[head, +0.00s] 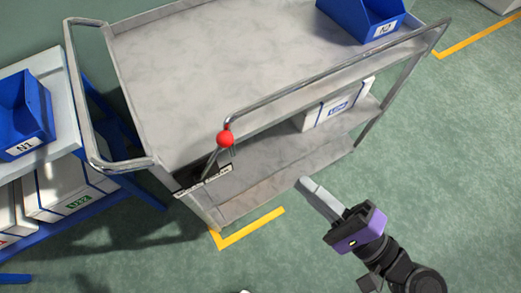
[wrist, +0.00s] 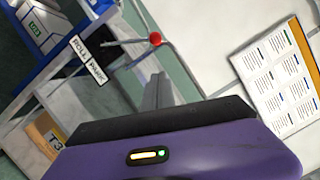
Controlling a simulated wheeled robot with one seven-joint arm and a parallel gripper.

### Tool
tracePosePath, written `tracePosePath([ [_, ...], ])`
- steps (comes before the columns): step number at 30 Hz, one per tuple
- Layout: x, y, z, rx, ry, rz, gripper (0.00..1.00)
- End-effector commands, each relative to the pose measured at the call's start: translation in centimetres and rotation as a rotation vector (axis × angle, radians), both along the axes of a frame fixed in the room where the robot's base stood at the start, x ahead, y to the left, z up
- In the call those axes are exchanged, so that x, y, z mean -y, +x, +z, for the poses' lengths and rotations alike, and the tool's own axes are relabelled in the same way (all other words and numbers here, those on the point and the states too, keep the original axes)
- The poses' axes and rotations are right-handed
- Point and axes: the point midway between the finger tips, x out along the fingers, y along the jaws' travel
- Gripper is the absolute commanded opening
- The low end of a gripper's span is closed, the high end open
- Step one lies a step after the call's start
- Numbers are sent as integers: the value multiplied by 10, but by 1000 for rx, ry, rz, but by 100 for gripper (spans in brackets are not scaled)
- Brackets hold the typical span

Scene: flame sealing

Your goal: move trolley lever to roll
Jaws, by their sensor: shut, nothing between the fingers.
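The trolley (head: 190,65) is a grey metal cart with a top deck, a lower shelf and tube handles. Its lever ends in a red ball knob (head: 225,139) at the near left corner; the thin rod slants down to a label plate (head: 203,181). In the wrist view the red knob (wrist: 155,38) is ahead of the fingers, and the plate (wrist: 89,57) reads ROLL and PARK. I cannot tell which word the lever points to. My gripper (head: 304,184) is shut and empty, to the right of and below the knob in the head view, apart from it.
A blue bin (head: 365,14) stands on the trolley's top deck and a white box (head: 338,105) on its lower shelf. A blue-framed rack (head: 60,142) with a bin and boxes is at left. Yellow lines (head: 247,229) mark the floor. The floor near my gripper is clear.

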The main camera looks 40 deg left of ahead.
Motion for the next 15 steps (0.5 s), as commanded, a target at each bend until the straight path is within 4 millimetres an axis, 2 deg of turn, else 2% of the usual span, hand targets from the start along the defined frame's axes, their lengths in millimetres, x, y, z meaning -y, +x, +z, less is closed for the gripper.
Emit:
tracePosePath([
  [10,-3,1,0,0,-1,-4,0],
  [15,-22,2,4,2,-1,0,0],
])
